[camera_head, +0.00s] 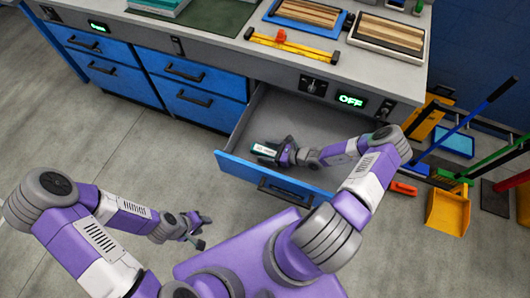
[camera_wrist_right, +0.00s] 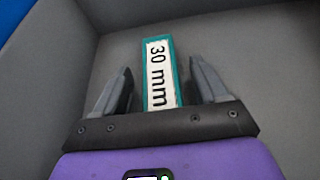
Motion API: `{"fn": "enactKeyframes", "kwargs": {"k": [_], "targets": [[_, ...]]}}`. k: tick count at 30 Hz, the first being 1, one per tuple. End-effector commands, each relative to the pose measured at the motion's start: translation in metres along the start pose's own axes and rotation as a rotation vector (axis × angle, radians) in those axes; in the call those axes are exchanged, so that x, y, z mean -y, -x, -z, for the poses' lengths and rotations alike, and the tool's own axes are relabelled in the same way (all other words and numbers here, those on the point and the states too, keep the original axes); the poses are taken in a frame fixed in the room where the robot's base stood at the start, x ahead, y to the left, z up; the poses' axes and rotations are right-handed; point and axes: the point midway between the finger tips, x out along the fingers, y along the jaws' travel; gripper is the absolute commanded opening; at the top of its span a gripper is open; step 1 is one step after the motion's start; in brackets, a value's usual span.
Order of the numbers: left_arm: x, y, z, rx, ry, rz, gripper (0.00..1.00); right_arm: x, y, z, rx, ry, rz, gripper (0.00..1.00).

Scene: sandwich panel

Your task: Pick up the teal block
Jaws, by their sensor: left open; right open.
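The teal block (camera_wrist_right: 160,75) has a white label reading "30 mm" and lies on the grey floor of the open drawer. In the head view the block (camera_head: 264,149) shows small in the drawer's left part. My right gripper (camera_wrist_right: 160,85) is open, with one finger on each side of the block and a visible gap to each. In the head view my right gripper (camera_head: 267,153) is inside the drawer at the block. My left gripper (camera_head: 200,231) is open and empty over the floor, outside the drawer.
The open drawer (camera_head: 232,165) has a blue front with a handle. The worktop (camera_head: 220,50) above it carries trays and a yellow tool (camera_head: 290,48). Brooms and a yellow dustpan (camera_head: 447,210) stand at the right. Floor at the left is clear.

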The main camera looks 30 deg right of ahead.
Motion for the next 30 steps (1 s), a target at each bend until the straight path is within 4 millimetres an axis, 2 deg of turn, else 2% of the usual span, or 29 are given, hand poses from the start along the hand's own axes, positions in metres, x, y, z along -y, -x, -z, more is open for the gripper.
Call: {"fn": "enactKeyframes", "kwargs": {"k": [6,15,18,25,30], "targets": [[0.000,0.000,0.000,0.000,0.000,0.000,0.43,0.000,0.000,0.000,-0.001,0.001,0.000,0.71],[0.000,0.000,0.000,0.000,0.000,0.000,0.43,0.000,0.000,0.000,-0.001,0.001,0.000,0.25],[0.000,0.000,0.000,0.000,0.000,0.000,0.43,0.000,0.000,0.000,0.000,0.001,0.000,0.12],[-0.001,0.001,0.000,0.000,0.000,0.000,0.43,0.000,0.001,-0.002,0.000,0.001,0.000,0.12],[-0.005,0.012,-0.001,0.000,0.000,0.000,0.43,0.000,0.010,-0.024,0.000,0.003,0.000,0.12]]}}
